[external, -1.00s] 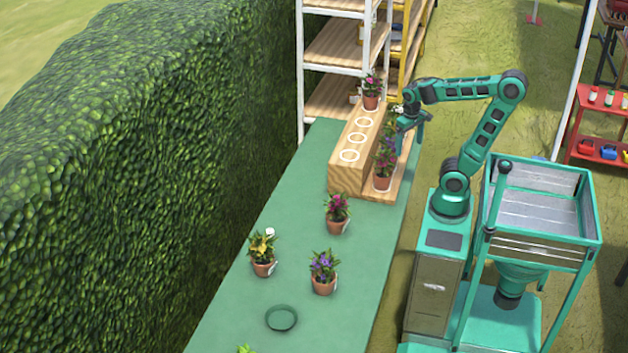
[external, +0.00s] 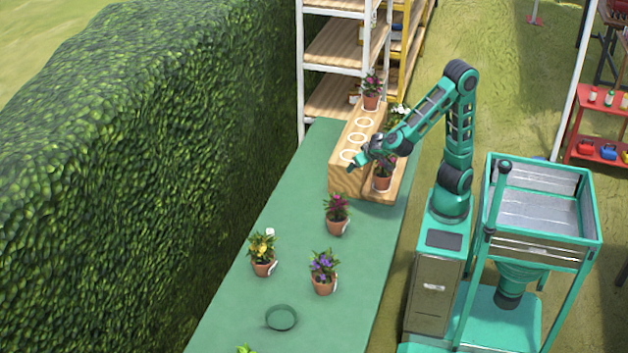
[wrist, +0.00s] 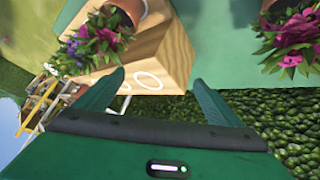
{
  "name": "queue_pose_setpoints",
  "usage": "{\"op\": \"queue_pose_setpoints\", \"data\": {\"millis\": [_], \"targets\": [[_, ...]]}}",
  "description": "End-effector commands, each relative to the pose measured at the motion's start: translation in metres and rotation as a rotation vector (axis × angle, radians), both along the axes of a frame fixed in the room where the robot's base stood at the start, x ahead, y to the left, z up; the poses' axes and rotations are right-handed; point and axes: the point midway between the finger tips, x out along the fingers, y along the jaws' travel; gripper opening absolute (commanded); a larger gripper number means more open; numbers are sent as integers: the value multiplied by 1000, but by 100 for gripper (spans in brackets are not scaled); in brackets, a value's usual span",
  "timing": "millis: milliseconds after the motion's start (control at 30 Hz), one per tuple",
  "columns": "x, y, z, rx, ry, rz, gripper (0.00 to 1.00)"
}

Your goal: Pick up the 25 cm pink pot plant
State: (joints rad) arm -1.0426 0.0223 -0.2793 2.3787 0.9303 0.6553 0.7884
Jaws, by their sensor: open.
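Three pink-flowered plants in terracotta pots show in the external view, and I cannot tell which is 25 cm tall. One pink plant (external: 337,213) stands on the green table. Another pink plant (external: 382,178) stands on the low wooden step, partly behind my arm. A third pink plant (external: 371,90) stands at the far end of the wooden block. My gripper (external: 356,164) is open and empty above the block's near end. In the wrist view, magenta flowers (wrist: 293,38) show right of my gripper (wrist: 160,78), and pink and purple flowers (wrist: 98,40) show to its left.
The wooden block (external: 347,181) has white rings on top. A white-flowered plant (external: 399,113) stands by the block. A hedge (external: 150,180) runs along the left.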

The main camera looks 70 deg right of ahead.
Motion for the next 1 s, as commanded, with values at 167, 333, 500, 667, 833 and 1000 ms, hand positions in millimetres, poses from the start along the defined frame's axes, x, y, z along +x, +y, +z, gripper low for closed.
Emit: {"op": "queue_pose_setpoints", "data": {"millis": [167, 333, 500, 667, 833, 1000], "targets": [[13, 57, 7, -66, -152, 78, 89], [15, 109, 19, -98, -302, 153, 89], [12, 149, 29, -106, -418, 215, 89], [5, 181, 38, -104, -508, 268, 89], [1, 195, 23, -107, -552, 294, 89], [1, 194, -15, -108, -549, 293, 89]]}}
